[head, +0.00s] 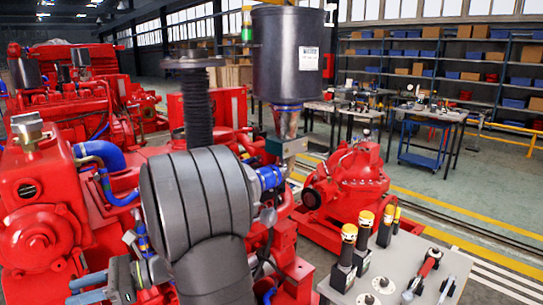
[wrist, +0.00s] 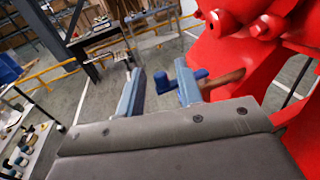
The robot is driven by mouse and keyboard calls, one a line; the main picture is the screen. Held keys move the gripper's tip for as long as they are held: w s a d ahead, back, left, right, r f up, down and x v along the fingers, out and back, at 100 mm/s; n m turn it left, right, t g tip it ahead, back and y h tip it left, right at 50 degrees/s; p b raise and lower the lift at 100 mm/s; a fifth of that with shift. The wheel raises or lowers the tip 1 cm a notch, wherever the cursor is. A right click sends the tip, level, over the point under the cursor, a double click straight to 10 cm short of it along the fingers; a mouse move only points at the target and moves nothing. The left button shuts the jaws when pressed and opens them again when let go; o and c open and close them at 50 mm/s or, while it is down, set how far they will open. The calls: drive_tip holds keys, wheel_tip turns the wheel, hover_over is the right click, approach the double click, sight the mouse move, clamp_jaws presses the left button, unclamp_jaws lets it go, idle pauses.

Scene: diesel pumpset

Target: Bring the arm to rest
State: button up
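My gripper (wrist: 160,76) shows in the wrist view with its two blue-grey fingers apart and nothing held between them. A blue-ended part (wrist: 192,76) with a brownish rod shows close to the right finger; I cannot tell whether they touch. In the head view my gripper (head: 72,290) is at the lower left, its fingers pointing left, in front of the red diesel engine (head: 40,215). My thick grey arm fills the middle of that view and hides part of the pumpset.
A red pump (head: 350,180) stands right of my arm. A grey table (head: 400,270) at the lower right carries several yellow-topped tools (head: 348,245) and a red-handled tool (head: 428,262). A dark cylinder (head: 290,55) rises behind my arm. Workbenches and shelves (head: 460,65) stand farther back.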

drive_tip(key=shift+x, duration=0.95)
drive_tip(key=w+d+n+g+h, duration=0.3)
drive_tip(key=w+d, duration=0.9)
drive_tip(key=d, duration=0.1)
drive_tip(key=s+a+r+n+t+h, duration=0.4)
drive_tip(key=n+h, duration=0.3)
drive_tip(key=n, duration=0.3)
drive_tip(key=shift+s+a+r+t+h, duration=0.3)
drive_tip(key=shift+s+a+r, duration=0.2)
drive_tip(key=shift+s, duration=0.2)
